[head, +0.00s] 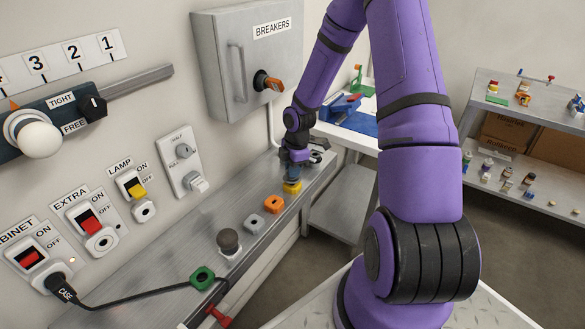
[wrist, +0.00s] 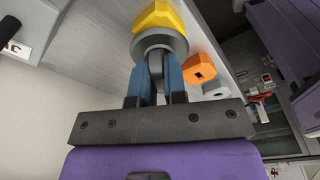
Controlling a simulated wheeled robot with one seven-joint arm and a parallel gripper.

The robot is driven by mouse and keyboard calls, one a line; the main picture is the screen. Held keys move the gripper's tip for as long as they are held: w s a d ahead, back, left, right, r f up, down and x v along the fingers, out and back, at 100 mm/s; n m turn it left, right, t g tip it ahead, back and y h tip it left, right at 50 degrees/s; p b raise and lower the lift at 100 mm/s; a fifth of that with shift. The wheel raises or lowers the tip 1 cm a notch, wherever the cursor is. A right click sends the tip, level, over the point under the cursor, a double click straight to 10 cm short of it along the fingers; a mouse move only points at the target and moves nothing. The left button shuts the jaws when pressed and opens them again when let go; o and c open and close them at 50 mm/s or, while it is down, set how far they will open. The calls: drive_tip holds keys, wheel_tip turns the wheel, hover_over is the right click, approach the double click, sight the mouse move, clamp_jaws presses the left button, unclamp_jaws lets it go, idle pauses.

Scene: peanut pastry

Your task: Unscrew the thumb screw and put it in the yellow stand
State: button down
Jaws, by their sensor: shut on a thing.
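The yellow stand (head: 292,188) is on the grey metal ledge below the breaker box. It also shows at the top of the wrist view (wrist: 158,14). My gripper (head: 292,172) is directly above the stand, pointing down. In the wrist view its two blue fingers (wrist: 158,78) are shut on the grey thumb screw (wrist: 160,45), with its round collar against or just over the yellow stand. I cannot tell whether the screw is seated in the stand. In the head view the screw is hidden by the fingers.
An orange block with a square hole (head: 273,204), a pale block (head: 252,224) and a dark round knob (head: 229,241) line the ledge. The breaker box (head: 243,60) hangs above on the wall. A shelf (head: 525,120) with small items stands right.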

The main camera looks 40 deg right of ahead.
drive_tip(key=shift+f, duration=1.1)
drive_tip(key=c, duration=1.1)
unclamp_jaws()
drive_tip(key=shift+r, duration=0.1)
drive_tip(key=r, duration=0.3)
drive_tip(key=d+r, duration=0.1)
drive_tip(key=r, duration=0.6)
drive_tip(key=shift+s+d+r, duration=0.1)
drive_tip(key=shift+d+r, duration=0.05)
drive_tip(key=shift+r, duration=0.1)
